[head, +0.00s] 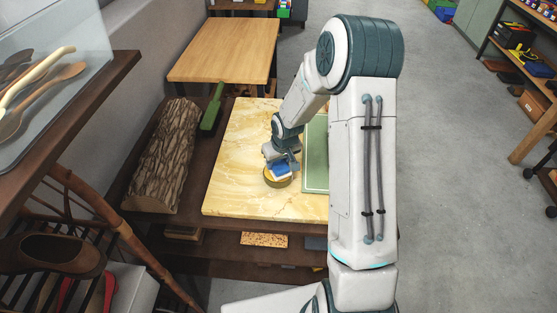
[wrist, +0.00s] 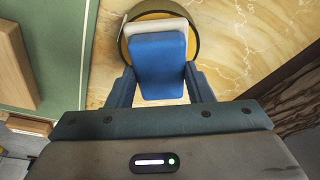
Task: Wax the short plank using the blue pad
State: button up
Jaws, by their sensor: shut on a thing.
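My gripper (head: 282,160) is low over the marble-topped bench and is shut on the blue pad (wrist: 160,65). The pad has a whitish layer (wrist: 140,30) on its far side in the wrist view, and it shows as a small blue patch in the head view (head: 280,170). A round tin (head: 277,182) with a yellowish rim is directly under the pad; whether the pad touches its contents I cannot tell.
The marble top (head: 236,165) is clear left of the tin. A green board or tray (head: 314,155) lies right of it, partly behind my arm. A bark-covered log (head: 165,155) and a green paddle-shaped thing (head: 212,108) lie left. A wooden table (head: 225,50) stands behind.

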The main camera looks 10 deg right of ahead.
aim_at(279, 163)
jog(key=shift+f+b, duration=0.6)
jog(key=shift+b, duration=0.05)
dwell(1.9)
jog(key=shift+r, duration=0.1)
jog(key=shift+r+p, duration=2.35)
jog(key=shift+r, duration=1.05)
